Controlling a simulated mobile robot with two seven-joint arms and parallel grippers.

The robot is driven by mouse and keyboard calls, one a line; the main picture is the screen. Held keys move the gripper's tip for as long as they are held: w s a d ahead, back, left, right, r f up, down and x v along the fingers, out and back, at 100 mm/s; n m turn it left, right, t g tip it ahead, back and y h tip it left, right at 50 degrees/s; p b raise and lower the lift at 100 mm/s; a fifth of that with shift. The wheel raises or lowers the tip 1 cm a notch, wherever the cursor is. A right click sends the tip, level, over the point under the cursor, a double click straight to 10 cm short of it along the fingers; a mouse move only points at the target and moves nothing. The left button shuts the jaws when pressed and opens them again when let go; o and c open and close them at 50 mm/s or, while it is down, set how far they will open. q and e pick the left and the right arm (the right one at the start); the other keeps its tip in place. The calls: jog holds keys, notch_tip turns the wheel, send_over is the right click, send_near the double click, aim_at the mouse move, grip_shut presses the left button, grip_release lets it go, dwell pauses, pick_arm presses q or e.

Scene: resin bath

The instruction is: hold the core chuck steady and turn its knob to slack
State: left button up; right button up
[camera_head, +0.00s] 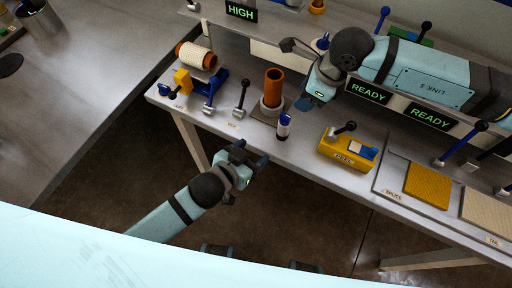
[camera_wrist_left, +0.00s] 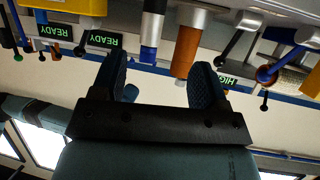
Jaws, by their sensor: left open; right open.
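An orange-brown tube (camera_head: 273,85) stands upright in a round grey holder (camera_head: 270,107) on the bench, which looks like the core chuck. The tube also shows in the left wrist view (camera_wrist_left: 187,50), with its holder (camera_wrist_left: 194,17). A black-knobbed lever (camera_head: 242,92) stands left of the holder; whether it is the chuck's knob I cannot tell. My left gripper (camera_head: 251,156) is open and empty, in front of the bench edge, apart from the holder. Its fingers (camera_wrist_left: 158,82) show in the left wrist view. My right gripper (camera_head: 308,100) is open, right of the tube; its fingertips are partly hidden.
A yellow box with a lever (camera_head: 340,152) is to the right. Open floor (camera_head: 300,215) lies before the bench.

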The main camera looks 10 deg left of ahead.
aim_at(280, 132)
pick_arm(q)
jog(key=x, duration=0.4)
jog(key=r+x, duration=0.1)
jog(key=x, duration=0.4)
jog(key=d+x, duration=0.1)
jog(key=x, duration=0.4)
jog(key=shift+w+r, duration=0.15)
jog(key=shift+c, duration=0.4)
jog(key=c, duration=1.1)
jog(key=shift+o, duration=0.2)
